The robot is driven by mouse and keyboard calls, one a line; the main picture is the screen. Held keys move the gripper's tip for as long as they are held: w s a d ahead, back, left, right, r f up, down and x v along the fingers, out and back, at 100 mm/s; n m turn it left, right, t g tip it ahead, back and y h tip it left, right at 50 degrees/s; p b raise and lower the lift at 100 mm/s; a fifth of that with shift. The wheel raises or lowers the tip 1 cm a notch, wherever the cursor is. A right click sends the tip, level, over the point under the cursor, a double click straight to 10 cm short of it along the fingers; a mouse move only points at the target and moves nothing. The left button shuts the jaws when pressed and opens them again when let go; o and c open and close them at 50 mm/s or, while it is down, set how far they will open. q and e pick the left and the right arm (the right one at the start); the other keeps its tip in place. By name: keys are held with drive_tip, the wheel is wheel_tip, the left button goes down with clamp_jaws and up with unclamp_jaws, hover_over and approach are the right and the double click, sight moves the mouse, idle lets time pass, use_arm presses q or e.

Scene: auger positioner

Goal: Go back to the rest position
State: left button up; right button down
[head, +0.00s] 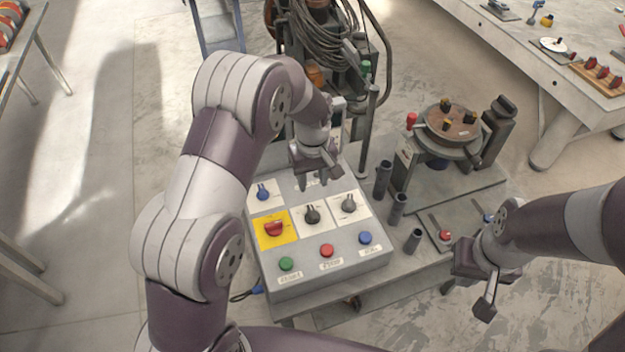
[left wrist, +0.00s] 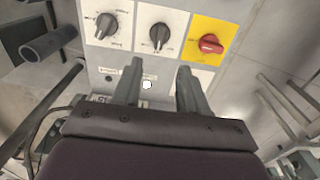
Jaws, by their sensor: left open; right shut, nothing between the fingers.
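My left gripper (head: 318,183) is open and empty above the back part of the grey control box (head: 330,262). Its two fingers also show in the left wrist view (left wrist: 158,82), apart, with the panel beyond them. My right gripper (head: 480,294) is shut and empty, at the right of the table near its front edge. The panel carries a red knob (head: 274,229) on a yellow plate, two black knobs (head: 312,214), a blue knob (head: 263,192), and green (head: 286,264), red (head: 327,251) and blue (head: 365,238) buttons.
Upright dark tubes (head: 397,210) stand right of the box. A positioner with a round brown table (head: 452,123) stands behind them. A machine with coiled cables (head: 325,45) is at the back. A white workbench (head: 530,60) stands at the far right. Open floor lies left.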

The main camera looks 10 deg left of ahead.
idle(0.4)
use_arm(q)
drive_tip(key=s+a+r+m, duration=0.1)
drive_tip(key=s+m, duration=0.1)
drive_tip(key=s, duration=0.4)
drive_tip(key=s+a+r+m+t+b, duration=0.1)
drive_tip(key=s+a+r+m, duration=0.1)
drive_tip(key=s, duration=0.4)
drive_tip(key=s+a+r+m, duration=0.1)
drive_tip(key=s+m, duration=0.2)
drive_tip(key=s, duration=0.4)
drive_tip(key=shift+a+r+b, duration=0.15)
drive_tip(key=shift+r+b, duration=0.25)
drive_tip(key=shift+s, duration=0.15)
